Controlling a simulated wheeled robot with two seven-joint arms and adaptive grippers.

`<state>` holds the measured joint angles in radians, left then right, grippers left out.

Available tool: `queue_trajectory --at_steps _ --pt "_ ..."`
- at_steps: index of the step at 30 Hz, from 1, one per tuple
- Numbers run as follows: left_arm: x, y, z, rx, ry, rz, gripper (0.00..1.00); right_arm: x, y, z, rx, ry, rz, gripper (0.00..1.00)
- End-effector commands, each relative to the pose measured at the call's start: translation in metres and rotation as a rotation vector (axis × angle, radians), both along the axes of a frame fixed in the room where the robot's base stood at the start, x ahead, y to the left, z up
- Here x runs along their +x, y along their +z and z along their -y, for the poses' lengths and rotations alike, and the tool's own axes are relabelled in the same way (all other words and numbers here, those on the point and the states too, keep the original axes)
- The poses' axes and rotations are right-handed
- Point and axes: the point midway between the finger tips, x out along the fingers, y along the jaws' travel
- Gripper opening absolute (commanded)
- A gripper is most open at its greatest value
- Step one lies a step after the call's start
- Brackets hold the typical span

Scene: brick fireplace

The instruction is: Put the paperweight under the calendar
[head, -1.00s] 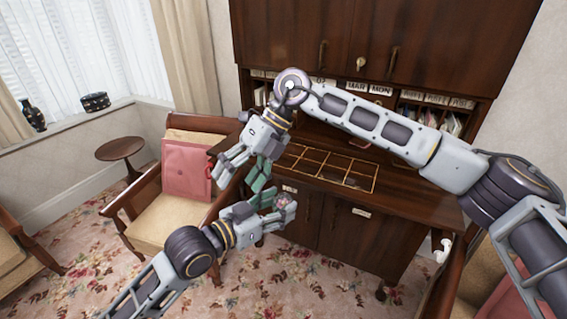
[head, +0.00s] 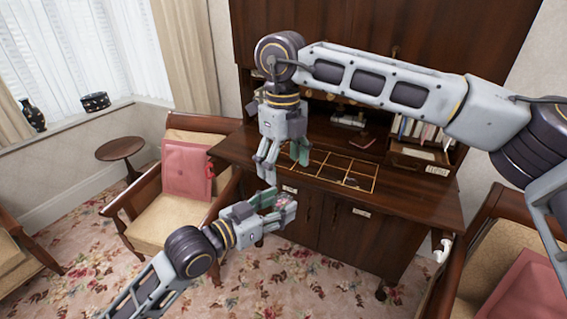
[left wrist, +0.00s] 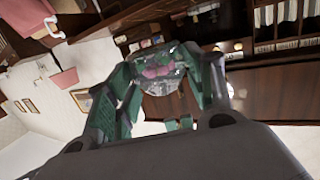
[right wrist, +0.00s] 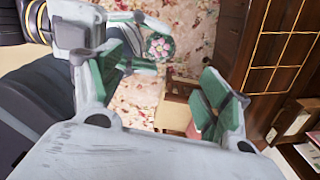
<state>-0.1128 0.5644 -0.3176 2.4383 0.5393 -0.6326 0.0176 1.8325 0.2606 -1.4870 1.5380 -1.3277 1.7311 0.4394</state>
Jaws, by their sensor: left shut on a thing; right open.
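The paperweight, a clear glass dome with pink flowers inside, is held by my left gripper (head: 278,204) in front of the desk. The paperweight shows between the green-padded fingers in the left wrist view (left wrist: 160,68) and also in the right wrist view (right wrist: 159,46). My right gripper (head: 285,164) is open and empty, pointing down just above the left gripper, near the desk's front edge. The calendar cannot be made out now; my right arm covers the shelf where date blocks showed earlier.
The dark wooden desk (head: 420,205) has a gold-lined grid (head: 345,167) on its top. An armchair (head: 160,215) with a pink cushion is left; another chair (head: 490,225) is right.

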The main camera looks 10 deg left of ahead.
Motion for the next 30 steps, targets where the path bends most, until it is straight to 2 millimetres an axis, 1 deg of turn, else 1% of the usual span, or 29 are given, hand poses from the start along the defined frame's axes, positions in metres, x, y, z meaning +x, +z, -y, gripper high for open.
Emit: queue_trajectory --at_steps 9,14,20,30 --pt "0.0 0.001 0.0 -0.001 0.0 0.002 0.2 0.0 -0.001 0.0 0.001 0.0 -0.001 0.77" --pt "0.0 0.001 0.0 -0.001 0.0 0.002 0.2 0.0 -0.005 0.0 0.001 0.0 -0.002 0.77" --pt "0.0 0.001 0.0 -0.001 0.0 0.002 0.2 0.0 -0.021 0.0 0.001 0.0 -0.002 0.77" --pt "0.0 0.001 0.0 -0.001 0.0 0.002 0.2 0.0 -0.06 0.001 0.001 0.0 -0.002 0.77"
